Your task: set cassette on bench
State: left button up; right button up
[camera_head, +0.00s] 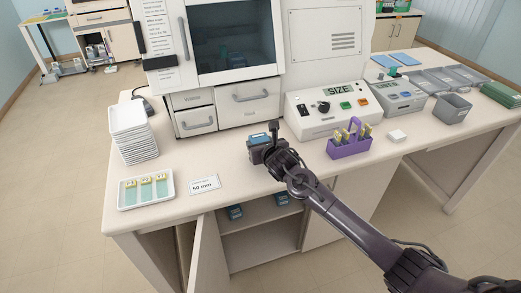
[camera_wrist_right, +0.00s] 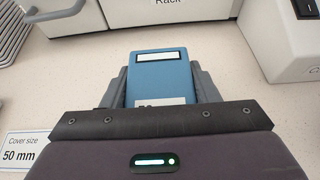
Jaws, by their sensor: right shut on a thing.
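A blue cassette (camera_wrist_right: 158,72) with a white label is between the two grey fingers of my right gripper (camera_wrist_right: 160,88), which is shut on it. In the head view the cassette (camera_head: 258,139) is over the bench top (camera_head: 235,172), in front of the drawers. The right gripper (camera_head: 264,150) partly hides it. I cannot tell whether the cassette touches the bench. My left gripper is not in view.
A "50 mm" card (camera_head: 205,185), a tray of slides (camera_head: 146,190) and stacked white trays (camera_head: 133,135) are left. A purple rack (camera_head: 349,147) stands right.

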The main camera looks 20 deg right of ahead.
notch_tip(320, 180, down, 3)
jog(key=shift+w+f, duration=0.1)
jog(key=shift+f, duration=0.1)
jog(key=shift+f, duration=0.1)
jog(key=o, duration=1.1)
jog(key=b+v, duration=0.1)
jog(key=v, duration=0.9)
jog(key=shift+s, duration=0.3)
jog(key=shift+s+r+b, duration=0.35)
jog(key=shift+s+r, duration=0.2)
jog(key=shift+s, duration=0.15)
